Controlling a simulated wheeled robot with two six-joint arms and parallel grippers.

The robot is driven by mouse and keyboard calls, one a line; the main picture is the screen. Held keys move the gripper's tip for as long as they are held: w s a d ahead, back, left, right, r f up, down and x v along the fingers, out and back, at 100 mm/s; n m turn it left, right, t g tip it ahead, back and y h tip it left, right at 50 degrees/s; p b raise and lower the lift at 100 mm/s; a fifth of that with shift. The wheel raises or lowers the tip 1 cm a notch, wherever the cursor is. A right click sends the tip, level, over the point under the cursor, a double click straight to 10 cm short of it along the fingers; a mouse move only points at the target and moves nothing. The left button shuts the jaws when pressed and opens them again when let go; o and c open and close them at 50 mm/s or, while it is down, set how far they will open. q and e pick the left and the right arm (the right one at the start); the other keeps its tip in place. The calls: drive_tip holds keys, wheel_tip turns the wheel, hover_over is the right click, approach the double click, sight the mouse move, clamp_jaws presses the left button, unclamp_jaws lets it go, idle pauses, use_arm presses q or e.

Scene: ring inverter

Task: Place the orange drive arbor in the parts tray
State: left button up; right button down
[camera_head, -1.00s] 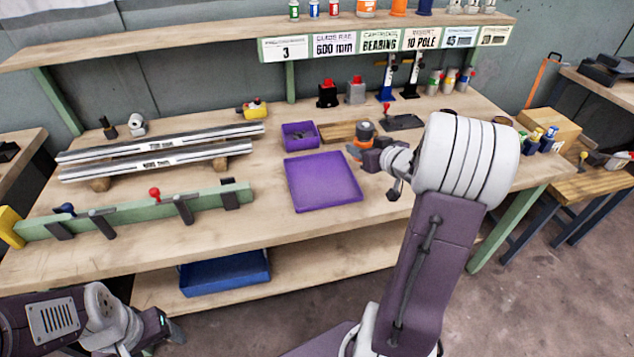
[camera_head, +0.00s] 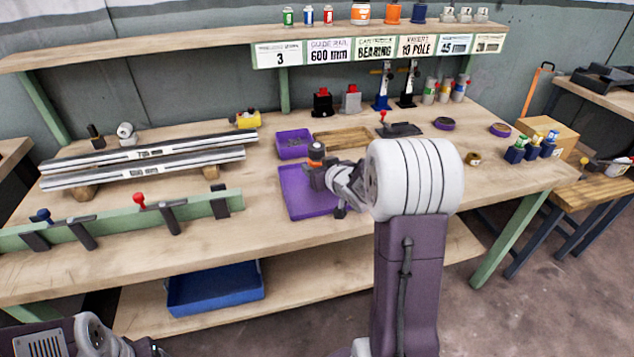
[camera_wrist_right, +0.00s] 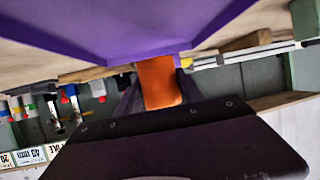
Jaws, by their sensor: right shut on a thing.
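The orange drive arbor (camera_head: 316,152) is between the jaws of my right gripper (camera_head: 319,172), which is shut on it. In the head view the arbor looks upright, with a dark top and an orange band, over the far right part of the purple parts tray (camera_head: 292,200). The right wrist view shows the arbor's orange side (camera_wrist_right: 158,82) between the fingers, with the purple tray (camera_wrist_right: 120,30) close by. I cannot tell whether the arbor touches the tray. My arm hides the tray's right side. My left gripper (camera_head: 153,347) is mostly cut off at the bottom edge.
Silver rails (camera_head: 150,160) and a green fixture bar (camera_head: 110,222) lie to the left. A dark plate with a red knob (camera_head: 400,129) is behind right.

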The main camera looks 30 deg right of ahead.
wheel_tip(320, 180, down, 4)
drive_tip(key=shift+r+b, duration=0.15)
drive_tip(key=shift+b, duration=0.9)
drive_tip(key=shift+f, duration=0.2)
drive_tip(key=shift+r, duration=0.1)
drive_tip(key=c, duration=0.7)
unclamp_jaws()
drive_tip(key=shift+s, duration=0.1)
drive_tip(key=shift+c, duration=0.2)
